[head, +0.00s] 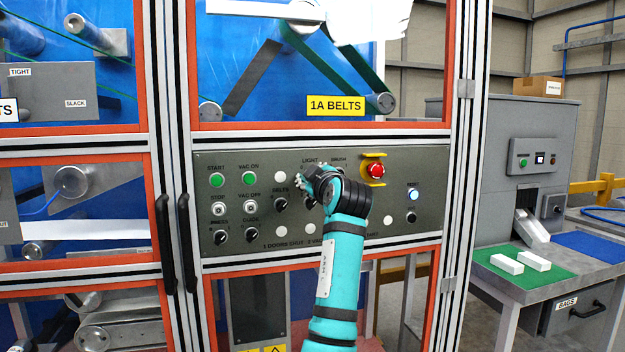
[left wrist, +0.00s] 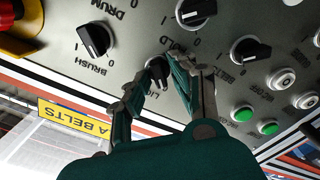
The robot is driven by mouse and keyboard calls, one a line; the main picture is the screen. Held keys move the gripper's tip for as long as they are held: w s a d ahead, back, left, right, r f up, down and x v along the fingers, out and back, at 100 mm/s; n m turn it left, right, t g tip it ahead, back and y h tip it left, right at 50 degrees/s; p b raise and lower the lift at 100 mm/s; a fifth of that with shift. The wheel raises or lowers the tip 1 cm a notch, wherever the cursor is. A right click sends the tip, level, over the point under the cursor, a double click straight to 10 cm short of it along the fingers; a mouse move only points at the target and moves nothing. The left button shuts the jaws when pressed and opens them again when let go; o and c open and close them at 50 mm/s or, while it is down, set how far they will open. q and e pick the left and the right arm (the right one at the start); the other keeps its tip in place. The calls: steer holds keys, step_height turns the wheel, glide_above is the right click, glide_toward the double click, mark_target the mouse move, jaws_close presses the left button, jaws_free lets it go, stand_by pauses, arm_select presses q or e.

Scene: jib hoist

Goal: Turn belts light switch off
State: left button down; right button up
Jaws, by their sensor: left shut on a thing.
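The light switch (left wrist: 157,68) is a black rotary knob on the grey control panel (head: 262,165), beside the label LIGHT. In the head view it is mostly hidden behind my left gripper (head: 310,179). In the left wrist view my left gripper (left wrist: 167,78) has its fingers closed around the knob, one on each side. Part of the knob shows between the fingertips; I cannot tell clearly which mark it points to. A yellow sign reading 1A BELTS (head: 335,105) hangs above the panel. My right gripper is in neither view.
A belts knob (head: 281,205) and green start and vac buttons (head: 217,180) are left of the gripper. A brush knob (left wrist: 94,39) and a red emergency stop (head: 375,170) are close on the other side. Black door handles (head: 163,243) stand left.

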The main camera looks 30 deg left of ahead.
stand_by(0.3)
arm_select(q)
steer(key=c, duration=1.2)
jaws_free()
steer(key=shift+o, duration=0.2)
steer(key=v, duration=1.2)
